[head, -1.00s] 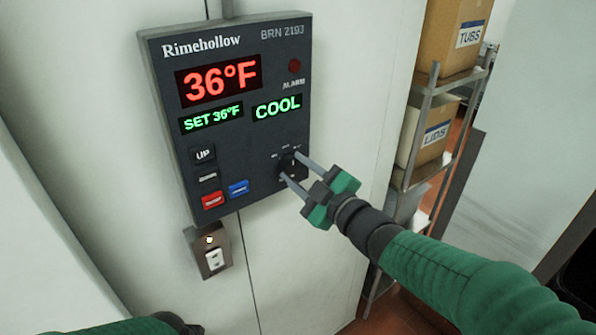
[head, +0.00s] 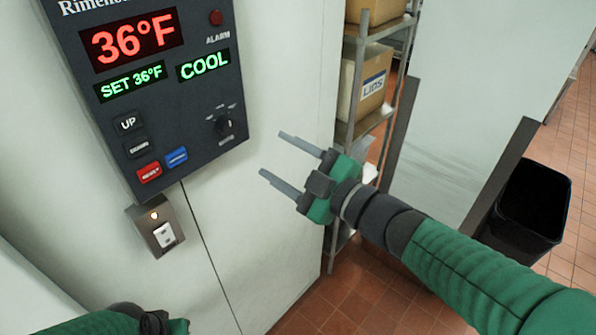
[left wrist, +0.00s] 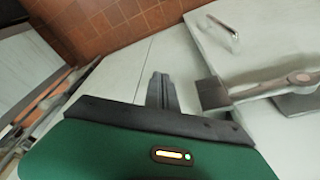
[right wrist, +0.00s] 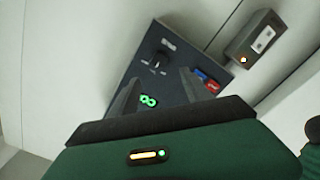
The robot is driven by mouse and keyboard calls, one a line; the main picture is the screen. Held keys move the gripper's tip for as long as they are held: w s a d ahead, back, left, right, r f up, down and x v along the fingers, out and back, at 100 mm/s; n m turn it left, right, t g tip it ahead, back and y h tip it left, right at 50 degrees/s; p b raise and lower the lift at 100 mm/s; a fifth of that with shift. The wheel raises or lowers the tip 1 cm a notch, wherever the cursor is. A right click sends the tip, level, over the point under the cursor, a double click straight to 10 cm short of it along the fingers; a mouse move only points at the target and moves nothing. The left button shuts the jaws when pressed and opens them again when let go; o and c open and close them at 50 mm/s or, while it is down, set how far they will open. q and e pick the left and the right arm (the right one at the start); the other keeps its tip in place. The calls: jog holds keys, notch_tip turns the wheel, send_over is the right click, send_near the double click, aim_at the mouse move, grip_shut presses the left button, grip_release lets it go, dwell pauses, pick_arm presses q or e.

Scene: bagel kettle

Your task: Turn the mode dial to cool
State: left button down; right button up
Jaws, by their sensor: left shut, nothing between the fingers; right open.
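The mode dial (head: 222,124) is a small black knob at the lower right of the dark control panel (head: 200,98). It also shows in the right wrist view (right wrist: 160,60). The panel's green mode display (head: 203,65) reads COOL. My right gripper (head: 272,154) is open and empty, to the right of and below the dial, apart from it. My left gripper shows at the bottom left of the head view, with its fingers out of frame there. In the left wrist view its fingers (left wrist: 161,92) are shut together with nothing between them.
The panel also has a red 36°F display (head: 133,40), an UP button (head: 128,123), and red (head: 149,173) and blue (head: 176,157) buttons. A switch box (head: 155,226) sits below it. A shelf with boxes (head: 366,85) and a black bin (head: 530,208) stand to the right.

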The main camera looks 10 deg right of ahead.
jog(key=p+v, duration=0.1)
jog(key=v, duration=0.3)
jog(key=w+d+f+m+g+h, duration=0.1)
jog(key=d+f+m+h, duration=0.25)
jog(key=f, duration=0.25)
jog(key=d+f+m+g+h, duration=0.1)
jog(key=d+f+m+h, duration=0.25)
jog(key=f, duration=0.25)
jog(key=w+d+f+m+g+h, duration=0.1)
jog(key=d+f+m+g+h, duration=0.2)
jog(key=f, duration=0.4)
jog(key=s+f+m+g, duration=0.6)
jog(key=s+f+g, duration=0.1)
jog(key=s+f, duration=0.6)
jog(key=shift+s+h, duration=0.25)
jog(key=shift+h, duration=0.05)
jog(key=shift+a+f, duration=0.1)
